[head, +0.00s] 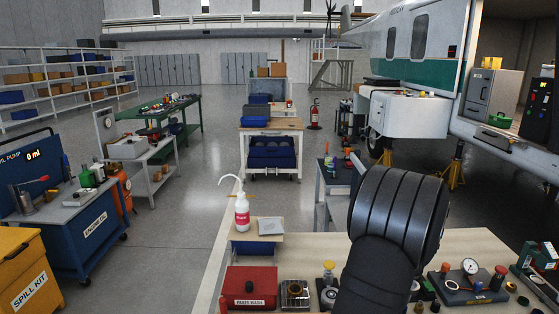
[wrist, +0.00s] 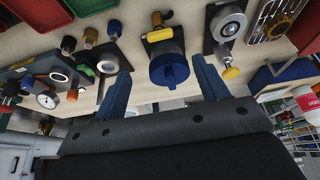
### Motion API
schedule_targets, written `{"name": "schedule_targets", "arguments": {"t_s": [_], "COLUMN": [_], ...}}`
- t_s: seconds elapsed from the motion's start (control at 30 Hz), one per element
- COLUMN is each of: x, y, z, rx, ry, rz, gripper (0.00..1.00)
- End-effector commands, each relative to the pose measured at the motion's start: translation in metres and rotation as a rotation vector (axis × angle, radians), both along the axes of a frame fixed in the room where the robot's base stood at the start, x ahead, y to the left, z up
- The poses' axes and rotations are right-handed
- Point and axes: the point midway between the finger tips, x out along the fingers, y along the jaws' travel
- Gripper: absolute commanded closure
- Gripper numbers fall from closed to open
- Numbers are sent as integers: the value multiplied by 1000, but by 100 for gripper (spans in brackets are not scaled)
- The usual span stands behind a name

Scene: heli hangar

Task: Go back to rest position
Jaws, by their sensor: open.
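My gripper (wrist: 161,66) shows in the wrist view as two blue fingers set wide apart. It is open, and no object is visibly gripped. A blue round fitting with a yellow handle (wrist: 168,68) appears between the fingers in the picture, on the workbench beyond them; I cannot tell the distance. In the head view my dark arm rises over the front bench and hides the gripper and part of the bench behind it.
A blue cart (head: 80,233) and yellow spill kit (head: 28,275) stand left. A helicopter (head: 415,40) stands right. Open floor lies left of the bench.

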Motion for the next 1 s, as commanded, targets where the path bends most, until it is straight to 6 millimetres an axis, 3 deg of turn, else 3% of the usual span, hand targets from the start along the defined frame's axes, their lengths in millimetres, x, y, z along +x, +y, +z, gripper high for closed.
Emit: {"name": "schedule_targets", "arguments": {"t_s": [0.67, 0.9, 1.0], "x": [45, 45, 38], "y": [1, 2, 2], "z": [-112, -107, -89], "rx": [2, -1, 0], "ry": [3, -1, -3], "rz": [1, -130, -127], "gripper": [33, 33, 33]}}
